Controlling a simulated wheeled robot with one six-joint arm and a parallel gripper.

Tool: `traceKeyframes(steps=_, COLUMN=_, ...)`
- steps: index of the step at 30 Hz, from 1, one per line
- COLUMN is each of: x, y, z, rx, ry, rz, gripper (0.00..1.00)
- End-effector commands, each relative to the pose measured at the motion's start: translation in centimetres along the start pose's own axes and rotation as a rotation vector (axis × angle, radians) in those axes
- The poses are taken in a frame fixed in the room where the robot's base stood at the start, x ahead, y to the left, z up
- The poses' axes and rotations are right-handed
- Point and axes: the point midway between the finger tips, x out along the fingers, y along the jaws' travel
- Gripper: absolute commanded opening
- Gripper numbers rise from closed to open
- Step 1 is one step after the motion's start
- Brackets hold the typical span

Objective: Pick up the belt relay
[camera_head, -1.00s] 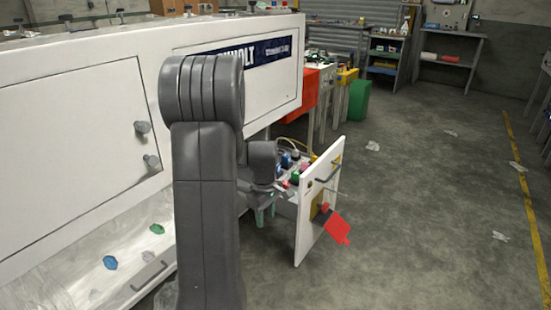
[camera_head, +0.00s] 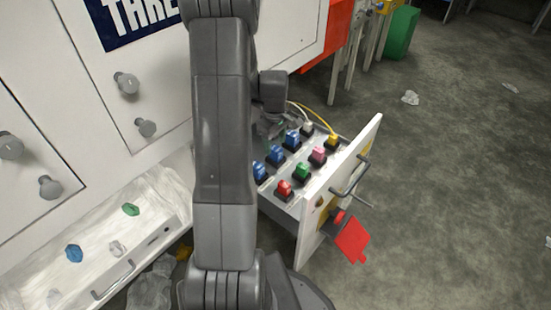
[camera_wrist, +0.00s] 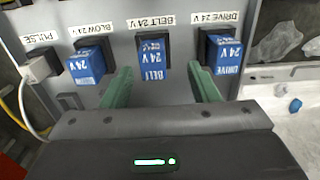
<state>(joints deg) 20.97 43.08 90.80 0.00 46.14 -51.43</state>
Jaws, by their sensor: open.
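The belt relay (camera_wrist: 152,60) is a blue block labelled BELT 24 V, seated in a black socket in the middle of the wrist view. In the head view it appears to be the middle blue relay (camera_head: 277,154) in the open drawer. My gripper (camera_wrist: 161,72) is open, with one green finger on each side of the belt relay and visible gaps to it. Nothing is held. In the head view my arm hides most of the gripper. The blow relay (camera_wrist: 86,66) is left of the fingers, and the drive relay (camera_wrist: 222,54) is close to the right finger.
A white pulse plug (camera_wrist: 40,68) has a cable. The drawer's white front (camera_head: 338,190) stands at right.

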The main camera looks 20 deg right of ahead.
Motion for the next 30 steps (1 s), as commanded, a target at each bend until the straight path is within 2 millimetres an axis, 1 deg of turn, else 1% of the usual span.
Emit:
traceKeyframes(steps=5, x=1.4, y=0.0, z=0.1, rx=0.000, ry=-0.001, rz=-0.001, gripper=0.55)
traceKeyframes(steps=9, x=3.7, y=0.1, z=0.2, rx=0.001, ry=-0.002, rz=-0.002, gripper=0.55)
traceKeyframes(steps=12, x=4.9, y=0.1, z=0.1, rx=0.000, ry=-0.001, rz=-0.001, gripper=0.55)
traceKeyframes(steps=15, x=5.4, y=0.1, z=0.1, rx=0.000, ry=0.000, rz=0.000, gripper=0.55)
traceKeyframes(steps=20, x=5.2, y=0.1, z=0.1, rx=0.000, ry=0.000, rz=0.000, gripper=0.55)
traceKeyframes(steps=23, x=5.2, y=0.1, z=0.1, rx=0.000, ry=0.000, rz=0.000, gripper=0.37)
traceKeyframes(steps=27, x=5.2, y=0.1, z=0.1, rx=0.000, ry=0.000, rz=0.000, gripper=0.09)
traceKeyframes(steps=28, x=5.2, y=0.1, z=0.1, rx=0.000, ry=0.000, rz=0.000, gripper=0.05)
traceKeyframes(steps=30, x=5.2, y=0.1, z=0.1, rx=0.000, ry=0.000, rz=0.000, gripper=0.05)
